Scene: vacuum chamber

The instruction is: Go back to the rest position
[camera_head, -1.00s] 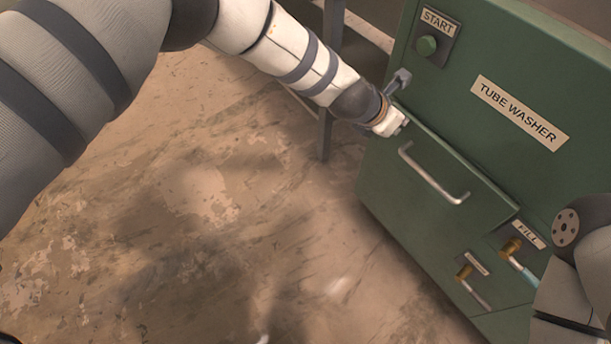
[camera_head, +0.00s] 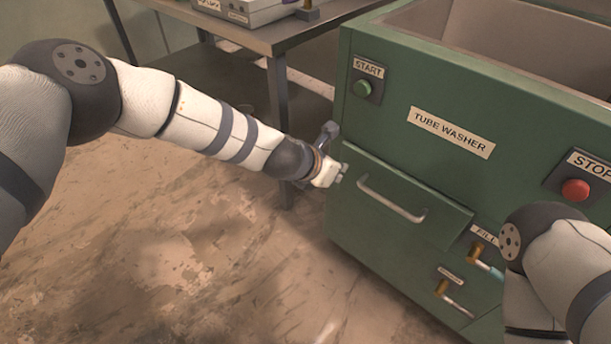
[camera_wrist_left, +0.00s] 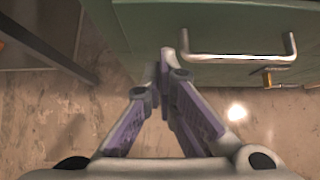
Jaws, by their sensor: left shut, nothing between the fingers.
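My left arm reaches in from the left in the head view. Its gripper (camera_head: 338,177) is beside the left edge of the green tube washer (camera_head: 370,235), left of the drawer handle (camera_head: 392,200). In the left wrist view the left gripper's fingers (camera_wrist_left: 165,75) are shut together with nothing between them. The washer's front and the metal handle (camera_wrist_left: 240,57) are beyond the fingertips. Whether the gripper touches the washer I cannot tell. My right arm shows at the lower right in front of the washer, but its gripper is out of the picture.
The washer has a green START button (camera_head: 362,89), a red STOP button (camera_head: 575,190) and a FILL valve (camera_head: 476,252). A metal table (camera_head: 275,35) with a grey device stands behind left. The floor (camera_head: 150,260) below my left arm is clear.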

